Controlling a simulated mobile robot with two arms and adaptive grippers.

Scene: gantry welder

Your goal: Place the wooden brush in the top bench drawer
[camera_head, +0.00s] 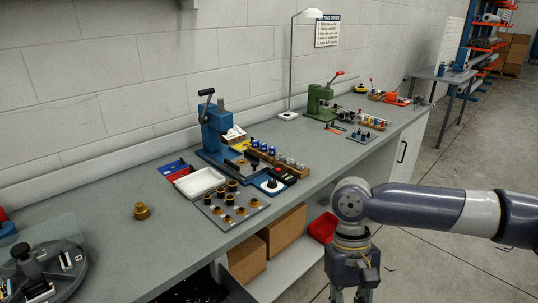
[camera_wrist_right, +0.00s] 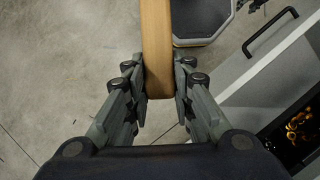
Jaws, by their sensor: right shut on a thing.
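My right gripper (camera_head: 352,296) hangs in front of the bench, its fingertips cut off by the lower edge of the head view. In the right wrist view the gripper (camera_wrist_right: 159,88) is shut on the wooden brush (camera_wrist_right: 157,40), a plain light-brown bar between the fingers. Its far end runs out of the picture and no bristles show. An open bench drawer with a dark inside (camera_wrist_right: 297,135) lies to the right in the wrist view, apart from the brush; brass-coloured parts are in it. The drawer (camera_head: 197,291) also shows partly at the bottom of the head view. My left gripper is out of view.
The grey bench top (camera_head: 110,245) carries a blue press (camera_head: 213,130), a white tray (camera_head: 199,182), a plate of brass bushings (camera_head: 231,207) and a green press (camera_head: 318,102). Cardboard boxes (camera_head: 248,259) and a red bin (camera_head: 323,228) sit below. Open floor lies to the right.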

